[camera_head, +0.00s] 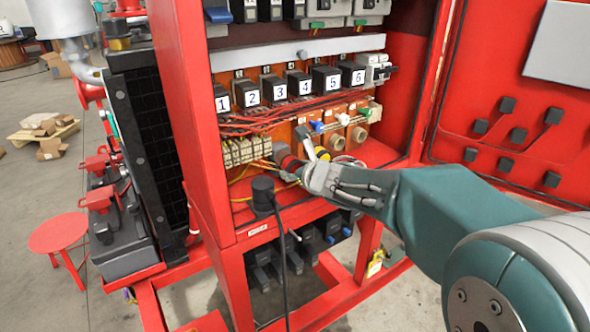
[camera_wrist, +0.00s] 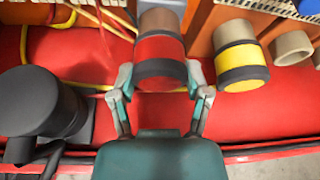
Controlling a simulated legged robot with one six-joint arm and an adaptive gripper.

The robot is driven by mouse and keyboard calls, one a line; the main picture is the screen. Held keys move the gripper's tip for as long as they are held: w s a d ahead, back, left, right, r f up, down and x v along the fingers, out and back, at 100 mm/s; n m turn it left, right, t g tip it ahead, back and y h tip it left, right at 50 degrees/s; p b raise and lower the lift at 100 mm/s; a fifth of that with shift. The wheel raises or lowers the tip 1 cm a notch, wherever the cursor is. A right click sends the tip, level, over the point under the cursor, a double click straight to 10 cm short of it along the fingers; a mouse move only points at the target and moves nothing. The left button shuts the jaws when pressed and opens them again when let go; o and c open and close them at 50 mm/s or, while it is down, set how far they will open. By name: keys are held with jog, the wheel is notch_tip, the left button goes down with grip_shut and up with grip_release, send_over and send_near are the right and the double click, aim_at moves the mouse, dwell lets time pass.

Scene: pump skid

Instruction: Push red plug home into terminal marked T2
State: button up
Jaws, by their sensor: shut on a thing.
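The red plug (camera_wrist: 160,48) has dark bands and sits between the two fingers of my gripper (camera_wrist: 159,75), which is shut on it. In the head view the red plug (camera_head: 290,163) shows just beyond my gripper (camera_head: 304,172), partly hidden by it. A brown-grey round socket (camera_wrist: 160,20) is straight ahead of the plug, and the plug's front meets it. I cannot tell how deep the plug sits. No T2 mark is legible in either view. The socket also shows in the head view (camera_head: 280,149), left of the plug.
A yellow plug (camera_wrist: 240,55) stands close to the right, with an empty grey socket (camera_wrist: 292,47) beyond it. A black plug with a cable (camera_wrist: 38,100) stands at left. Yellow wires (camera_wrist: 113,15) run near the socket. The red cabinet (camera_head: 195,110) frames the panel.

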jog(key=shift+s+d, duration=0.6)
jog(key=shift+s, duration=0.3)
jog(key=shift+s+d, duration=0.6)
jog(key=shift+s, duration=0.25)
